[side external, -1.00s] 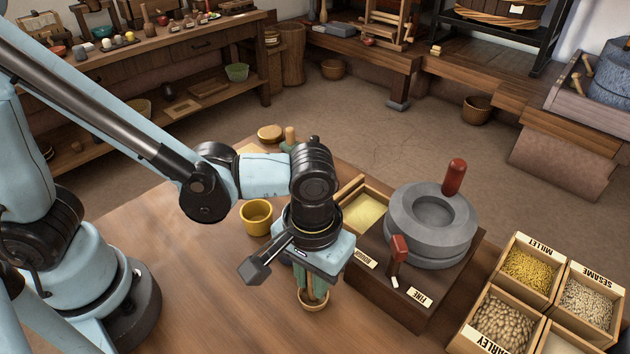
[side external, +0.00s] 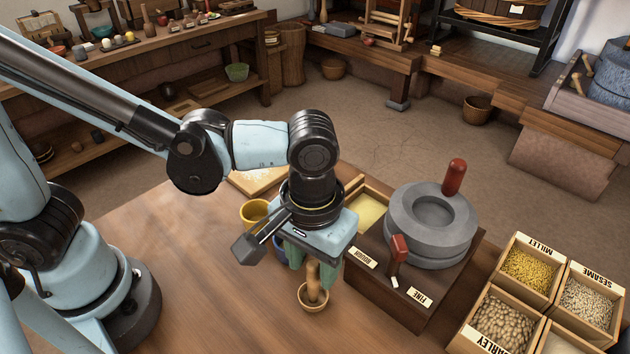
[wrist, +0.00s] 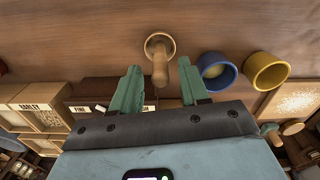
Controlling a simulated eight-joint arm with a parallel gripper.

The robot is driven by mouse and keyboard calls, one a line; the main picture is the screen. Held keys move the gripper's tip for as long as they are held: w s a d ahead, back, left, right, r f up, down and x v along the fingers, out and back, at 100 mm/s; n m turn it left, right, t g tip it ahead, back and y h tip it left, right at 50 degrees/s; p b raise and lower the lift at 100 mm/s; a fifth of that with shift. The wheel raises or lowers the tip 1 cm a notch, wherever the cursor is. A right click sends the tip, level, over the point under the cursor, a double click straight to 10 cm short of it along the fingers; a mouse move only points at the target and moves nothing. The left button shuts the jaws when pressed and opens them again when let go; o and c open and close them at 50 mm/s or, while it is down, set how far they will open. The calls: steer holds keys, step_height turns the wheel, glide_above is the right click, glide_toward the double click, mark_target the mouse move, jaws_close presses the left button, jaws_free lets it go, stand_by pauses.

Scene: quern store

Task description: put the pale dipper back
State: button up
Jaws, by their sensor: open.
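The pale wooden dipper (side external: 313,290) stands on the table in front of the mill box, its round cup down and its handle upright. In the wrist view its handle (wrist: 160,68) points up toward me, with the cup behind it. My gripper (side external: 312,264) is open just above the dipper, pointing down. In the wrist view my gripper's green fingers (wrist: 159,74) are apart, one on each side of the handle, with gaps showing. I cannot tell whether the handle top is still between the tips or below them.
The stone quern (side external: 432,223) with red handles stands close on the right. A yellow cup (side external: 254,211) and a blue cup (wrist: 217,70) stand beside the dipper. A pale board (side external: 255,181) lies behind. Grain boxes (side external: 530,270) are at right. The table's left front is clear.

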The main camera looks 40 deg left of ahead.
step_height(320, 180, up, 8)
steer(key=shift+r, duration=0.1)
steer(key=shift+w+a, duration=0.15)
steer(key=shift+a, duration=0.2)
steer(key=w+a+f+m+t, duration=0.1)
steer(key=w+a+t, duration=0.1)
steer(key=a, duration=0.8)
steer(key=w+a+t, duration=0.2)
steer(key=a+t, duration=0.3)
steer(key=a, duration=0.5)
steer(key=shift+w+a+f+m, duration=0.2)
steer(key=shift+w+f+m, duration=0.1)
steer(key=shift+f+m, duration=0.1)
